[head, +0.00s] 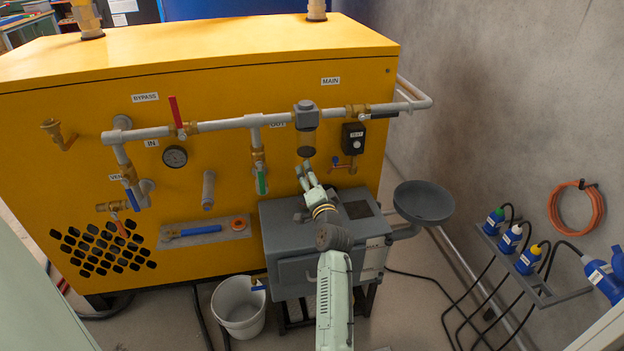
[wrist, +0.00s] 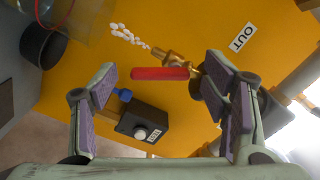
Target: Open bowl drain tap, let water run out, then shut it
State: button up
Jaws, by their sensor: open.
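The clear bowl (head: 306,142) hangs under a grey filter head on the main pipe. In the wrist view, a brass tap (wrist: 178,58) with a red lever (wrist: 160,73) sticks out near the yellow panel. A line of white blobs, like water drops, trails from its nozzle. I cannot tell for sure that this is the bowl's drain tap; in the head view, my gripper hides much of the space under the bowl. My gripper (head: 308,178) (wrist: 163,88) is open below the bowl. The red lever shows between its fingers, with no clear contact.
A grey box (head: 300,240) stands below my gripper, with a dark dish (head: 423,205) at its right. A white bucket (head: 239,308) is on the floor. The test box (head: 353,138) and a blue-handled tap (wrist: 122,95) are close on the right. The green-handled valve (head: 262,182) is on the left.

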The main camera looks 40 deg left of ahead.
jog(key=shift+c, duration=0.3)
jog(key=c, duration=1.1)
jog(key=shift+f+b, duration=0.1)
jog(key=shift+b, duration=0.2)
jog(key=shift+w+d+r+n+b, duration=0.1)
jog(key=shift+w+r+n+b, duration=0.1)
jog(key=shift+n+b, duration=1.55)
jog(key=shift+w+d+r+n+b, duration=0.1)
jog(key=shift+d+r+n+b, duration=0.1)
jog(key=shift+n+b, duration=1.55)
jog(key=shift+w+d+r+n+b, duration=0.15)
jog(key=shift+n+b, duration=0.95)
jog(key=shift+n, duration=1.3)
jog(key=shift+a+r, duration=0.1)
jog(key=shift+a, duration=0.05)
